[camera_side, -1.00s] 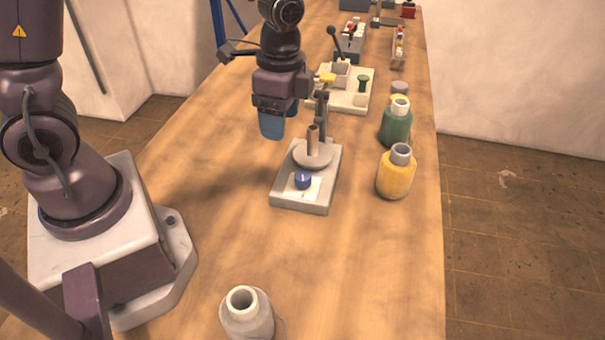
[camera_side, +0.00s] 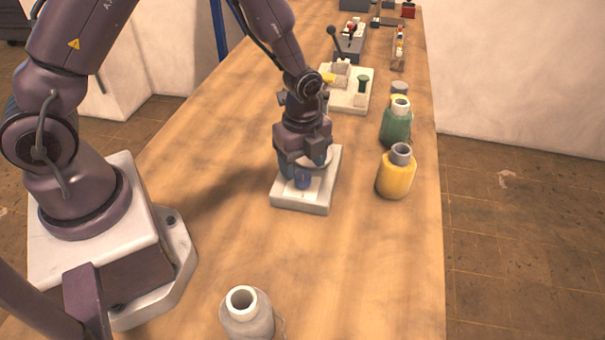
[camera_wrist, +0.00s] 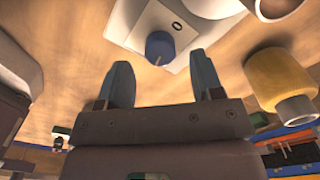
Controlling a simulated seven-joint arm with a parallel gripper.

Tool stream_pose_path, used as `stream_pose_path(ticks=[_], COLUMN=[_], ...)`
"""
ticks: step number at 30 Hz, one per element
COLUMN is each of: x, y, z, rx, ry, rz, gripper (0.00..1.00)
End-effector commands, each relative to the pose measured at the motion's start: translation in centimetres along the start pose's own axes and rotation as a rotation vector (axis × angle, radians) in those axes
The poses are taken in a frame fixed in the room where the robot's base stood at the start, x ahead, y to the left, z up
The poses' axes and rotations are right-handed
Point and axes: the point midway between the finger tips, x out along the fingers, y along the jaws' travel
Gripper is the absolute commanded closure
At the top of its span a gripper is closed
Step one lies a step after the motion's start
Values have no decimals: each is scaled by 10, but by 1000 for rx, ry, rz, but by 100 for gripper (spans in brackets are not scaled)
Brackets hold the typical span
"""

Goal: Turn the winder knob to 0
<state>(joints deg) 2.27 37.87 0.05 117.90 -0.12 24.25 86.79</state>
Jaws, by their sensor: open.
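The winder (camera_side: 317,204) is a pale base plate on the bench, with its blue knob (camera_side: 302,181) at the near end. In the wrist view the knob (camera_wrist: 160,46) sits on a white panel with a printed 0 (camera_wrist: 177,25) to its upper right. A pale pointer line on the knob points down in that view, away from the 0. My gripper (camera_side: 302,166) is open and empty, pointing down over the winder just behind the knob. In the wrist view the knob lies ahead of and between the spread fingertips (camera_wrist: 163,75), apart from them. My gripper hides the winder's spindle in the side view.
A yellow spool (camera_side: 395,178) and a green spool (camera_side: 396,127) stand to the right of the winder. A white spool (camera_side: 245,314) stands at the near edge. A lever device (camera_side: 352,98) is behind.

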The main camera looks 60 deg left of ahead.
Motion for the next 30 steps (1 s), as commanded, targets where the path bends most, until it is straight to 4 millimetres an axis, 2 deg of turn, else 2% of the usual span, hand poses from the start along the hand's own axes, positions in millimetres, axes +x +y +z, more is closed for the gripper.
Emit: stream_pose_path(ticks=[3,7,18,20,25,30], x=[20,32,37,37,37,37], y=[0,0,0,0,0,0], z=[0,0,0,0,0,0], rx=[0,-1,-1,-1,-1,-5], ry=[-1,0,0,0,0,0], rz=[3,2,-1,-1,-1,-1], gripper=[40,40,40,51,89,89])
